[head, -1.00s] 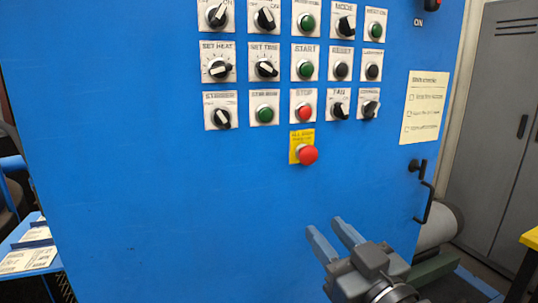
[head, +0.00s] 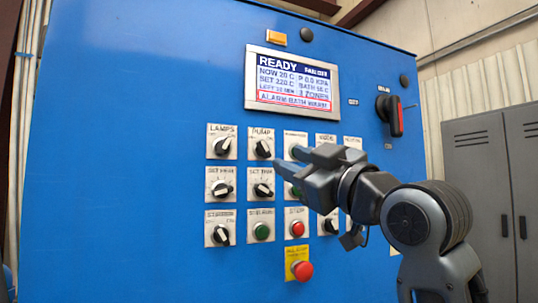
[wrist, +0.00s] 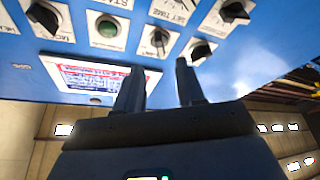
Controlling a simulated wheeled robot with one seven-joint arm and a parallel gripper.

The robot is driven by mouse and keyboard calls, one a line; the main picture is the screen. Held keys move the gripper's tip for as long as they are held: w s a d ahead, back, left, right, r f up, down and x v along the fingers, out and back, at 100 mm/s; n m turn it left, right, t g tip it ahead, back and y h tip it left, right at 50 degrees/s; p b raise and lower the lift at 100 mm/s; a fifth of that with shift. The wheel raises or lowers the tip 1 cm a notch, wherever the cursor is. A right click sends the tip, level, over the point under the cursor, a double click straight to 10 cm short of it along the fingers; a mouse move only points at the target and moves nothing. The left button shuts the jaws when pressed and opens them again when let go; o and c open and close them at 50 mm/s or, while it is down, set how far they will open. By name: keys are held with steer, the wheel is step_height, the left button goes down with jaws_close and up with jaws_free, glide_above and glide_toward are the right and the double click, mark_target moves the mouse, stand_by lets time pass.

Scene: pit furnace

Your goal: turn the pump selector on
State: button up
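The pump selector (head: 262,148) is a black knob on a white plate marked PUMP, in the top row of the blue panel. Its white pointer mark is tilted toward upper left; its position labels are too small to read. In the wrist view the pump selector (wrist: 158,40) shows just beyond the fingertips, between their lines. My gripper (head: 287,158) is just right of and below the knob in the head view, pointing at the panel. In the wrist view my gripper (wrist: 158,66) is open, with an empty gap between the fingers. It appears apart from the knob.
The lamps selector (head: 222,146) is left of the pump selector and the set time knob (head: 262,189) below it. A display (head: 291,80) reading READY is above. A red emergency button (head: 301,270) protrudes lower down. My arm hides several controls on the right.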

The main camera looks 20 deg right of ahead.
mark_target(267, 150)
steer(key=p+x, duration=0.1)
steer(key=x, duration=0.6)
steer(key=shift+w+r+p, duration=0.1)
steer(key=shift+w+p, duration=0.15)
steer(key=shift+p, duration=0.1)
jaws_close()
